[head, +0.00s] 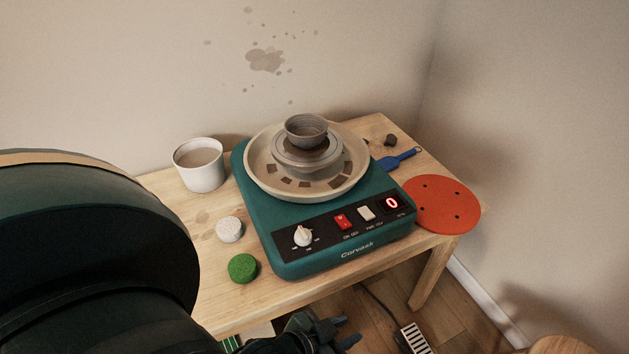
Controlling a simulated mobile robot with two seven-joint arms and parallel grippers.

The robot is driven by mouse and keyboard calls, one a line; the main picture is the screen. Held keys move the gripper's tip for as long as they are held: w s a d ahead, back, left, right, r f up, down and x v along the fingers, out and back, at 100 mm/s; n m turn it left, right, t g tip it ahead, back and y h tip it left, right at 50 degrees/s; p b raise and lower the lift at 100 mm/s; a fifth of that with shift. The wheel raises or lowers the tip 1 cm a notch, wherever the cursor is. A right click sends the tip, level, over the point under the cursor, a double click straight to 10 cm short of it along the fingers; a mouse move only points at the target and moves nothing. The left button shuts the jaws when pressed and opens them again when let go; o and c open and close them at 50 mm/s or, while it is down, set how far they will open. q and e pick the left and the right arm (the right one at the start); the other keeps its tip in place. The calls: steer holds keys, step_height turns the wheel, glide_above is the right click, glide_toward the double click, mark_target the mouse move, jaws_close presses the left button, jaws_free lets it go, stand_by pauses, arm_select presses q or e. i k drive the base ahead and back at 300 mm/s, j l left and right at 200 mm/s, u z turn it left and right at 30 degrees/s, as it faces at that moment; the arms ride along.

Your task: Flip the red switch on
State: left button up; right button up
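The red switch (343,222) is a small rocker on the black front panel of a green pottery wheel (290,264). Which way the rocker is tipped is too small to tell. My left gripper (345,332) is at the bottom edge, below the table's front edge and apart from the wheel. Its two fingertips are spread with nothing between them. My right gripper is out of view.
A grey clay bowl (306,130) stands on the wheel head inside the splash pan (262,184). A white mug (199,166), white sponge (229,229) and green sponge (242,268) are left. An orange bat (441,205) is right, a blue-handled tool (397,160) behind. A pedal (413,338) is on the floor.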

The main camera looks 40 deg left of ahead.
mark_target(344, 223)
steer(key=i+l+u, duration=0.2)
steer(key=u, duration=0.3)
steer(key=i+l+u, duration=0.2)
steer(key=l+u, duration=0.25)
steer(key=j, duration=0.1)
